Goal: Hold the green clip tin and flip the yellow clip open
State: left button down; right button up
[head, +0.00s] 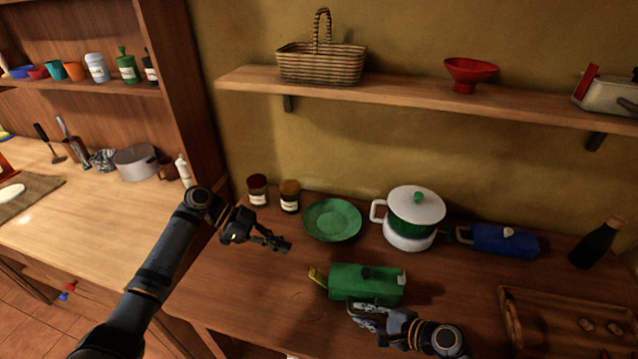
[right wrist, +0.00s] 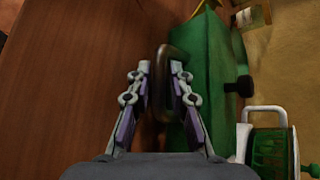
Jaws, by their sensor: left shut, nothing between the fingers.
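The green clip tin (head: 362,280) lies on the near counter in the head view, with a dark knob on its lid. Its yellow clip (head: 317,276) sticks out at the left end. My right gripper (head: 356,305) is at the tin's near side. In the right wrist view my right gripper (right wrist: 160,70) has its fingers on both sides of the tin's brown loop handle (right wrist: 160,97) and looks closed on it. The green side (right wrist: 212,85) is just right of the fingers. My left gripper (head: 286,246) is shut and empty, above and left of the clip, apart from it.
Behind the tin are a green plate (head: 332,219), a white-and-green pot (head: 414,216) and two jars (head: 289,196). A blue tin (head: 505,240), a dark bottle (head: 596,243) and a wooden tray (head: 515,310) are at right. The counter left of the tin is clear.

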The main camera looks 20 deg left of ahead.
jog(key=shift+o, duration=1.2)
jog(key=shift+s+d+r, duration=0.15)
jog(key=shift+d, duration=0.25)
jog(key=v, duration=1)
jog(key=shift+d+r, duration=0.15)
jog(key=shift+s+d+r, duration=0.15)
jog(key=shift+d+r, duration=0.05)
jog(key=shift+r, duration=0.1)
